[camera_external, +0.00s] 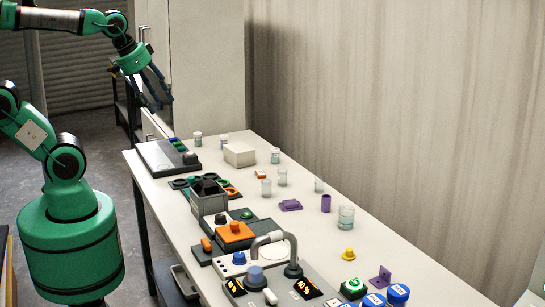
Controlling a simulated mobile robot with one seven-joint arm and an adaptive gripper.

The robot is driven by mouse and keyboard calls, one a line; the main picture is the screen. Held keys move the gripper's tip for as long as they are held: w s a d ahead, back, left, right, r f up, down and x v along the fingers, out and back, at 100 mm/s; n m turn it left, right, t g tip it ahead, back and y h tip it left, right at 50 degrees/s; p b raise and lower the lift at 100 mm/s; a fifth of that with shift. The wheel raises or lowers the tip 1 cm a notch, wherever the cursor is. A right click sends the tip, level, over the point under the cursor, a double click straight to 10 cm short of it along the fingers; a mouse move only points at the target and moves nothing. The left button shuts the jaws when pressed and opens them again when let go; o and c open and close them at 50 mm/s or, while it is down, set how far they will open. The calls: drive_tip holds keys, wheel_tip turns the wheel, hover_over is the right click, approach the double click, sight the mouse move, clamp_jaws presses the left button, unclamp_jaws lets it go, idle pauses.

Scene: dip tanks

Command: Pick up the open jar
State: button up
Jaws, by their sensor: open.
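Several small clear glass jars stand upright on the table, spread along its middle and far part. The largest jar (346,217) is near the wall side and seems to have no lid. Smaller ones include a jar (266,188), a jar (282,178) and a jar (319,185), also seemingly lidless. Others are a jar (275,156), a jar (197,139) and a jar (224,142). At this size I cannot tell surely which is the open jar. My gripper (160,98) is open and empty, high up beyond the table's left far end, apart from every jar.
The long white table (420,270) runs from back left to front right along a wall. A white block (239,154), a grey box (207,197), an orange-topped device (234,234) and a curved grey pipe (270,240) stand on it.

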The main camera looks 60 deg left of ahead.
drive_tip(key=w+a+m+g, duration=0.1)
drive_tip(key=w+m+g, duration=0.1)
drive_tip(key=w, duration=1.3)
drive_tip(key=m+g+p, duration=0.2)
drive_tip(key=m+g, duration=0.1)
drive_tip(key=m, duration=0.1)
hover_over(266, 188)
drive_tip(key=w+a, duration=0.1)
drive_tip(key=a, duration=0.1)
wheel_tip(266, 188, down, 28)
drive_tip(key=r, duration=0.1)
drive_tip(key=shift+w+d+f, duration=0.2)
drive_tip(key=shift+d+f, duration=0.05)
drive_tip(key=shift+f, duration=0.15)
drive_tip(key=shift+f, duration=0.1)
drive_tip(key=shift+f+b, duration=0.7)
drive_tip(key=shift+f, duration=3.5)
